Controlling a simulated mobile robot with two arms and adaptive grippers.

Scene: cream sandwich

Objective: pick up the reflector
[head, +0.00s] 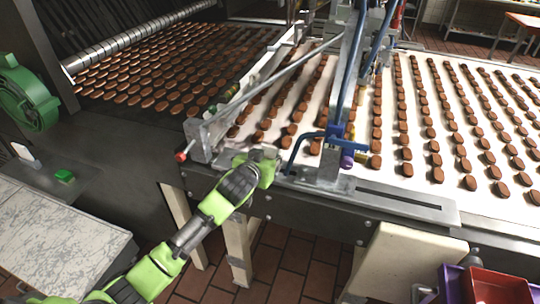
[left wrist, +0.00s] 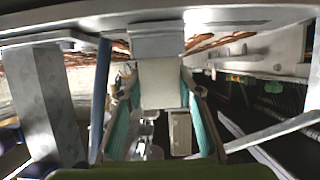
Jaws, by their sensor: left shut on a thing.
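My left gripper (head: 265,158) reaches to the front edge of the conveyor machine (head: 330,180), beside the metal end bracket. In the left wrist view, its two teal-lined fingers (left wrist: 160,115) stand on either side of a pale, flat-faced block (left wrist: 162,82), which appears to be the reflector. The gripper is shut on it. A grey metal piece (left wrist: 157,42) sits directly above the block; I cannot tell whether they are joined. In the head view the block is mostly hidden by the gripper. My right gripper is in neither view.
Rows of brown biscuits (head: 435,145) cover the white belt behind the gripper. A blue clamp handle (head: 310,140) and metal frame bars stand close on the right. Purple and red crates (head: 495,288) stand at lower right.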

